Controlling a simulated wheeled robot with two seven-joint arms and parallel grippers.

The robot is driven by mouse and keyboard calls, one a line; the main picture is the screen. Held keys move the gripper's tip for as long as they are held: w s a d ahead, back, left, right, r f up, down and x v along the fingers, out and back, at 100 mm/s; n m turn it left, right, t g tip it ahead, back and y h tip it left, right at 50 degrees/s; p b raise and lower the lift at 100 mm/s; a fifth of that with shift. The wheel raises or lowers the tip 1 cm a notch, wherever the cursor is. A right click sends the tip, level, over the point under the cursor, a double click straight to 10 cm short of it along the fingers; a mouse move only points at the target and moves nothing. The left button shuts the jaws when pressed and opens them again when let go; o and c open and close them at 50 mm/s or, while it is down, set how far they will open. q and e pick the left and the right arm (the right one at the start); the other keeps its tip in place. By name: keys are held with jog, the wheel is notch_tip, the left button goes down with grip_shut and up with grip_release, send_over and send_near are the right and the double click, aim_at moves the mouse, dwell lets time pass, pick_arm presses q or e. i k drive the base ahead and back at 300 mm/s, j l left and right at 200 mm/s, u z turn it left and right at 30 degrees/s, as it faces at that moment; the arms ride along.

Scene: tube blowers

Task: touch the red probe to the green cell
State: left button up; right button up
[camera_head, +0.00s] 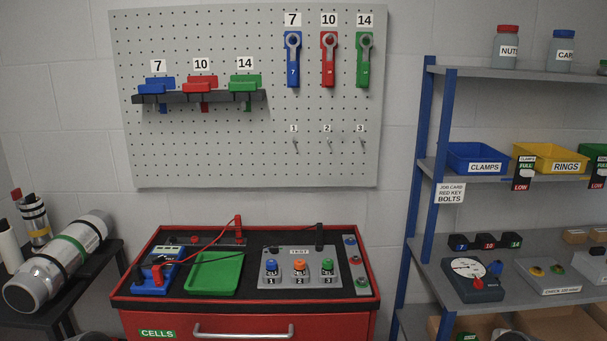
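The red probe (238,227) stands near the back edge of the black mat on the red cabinet. A red lead runs from it to the blue meter (153,278) at the left. The green cell (327,267) stands upright in the grey test block (312,281), at the position marked 3. A blue cell (271,268) at 1 and an orange cell (299,268) at 2 stand to its left. The red probe is apart from the green cell. Neither of my grippers is in view.
A black probe-like post (319,236) stands behind the test block. A green tray (215,273) lies between meter and block. A grey strip (356,264) with coloured buttons lies at the right. A pegboard (220,130) is behind; a shelf rack (447,150) stands right.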

aim_at(238, 228)
jog(key=i+j, duration=0.85)
jog(key=j, duration=0.15)
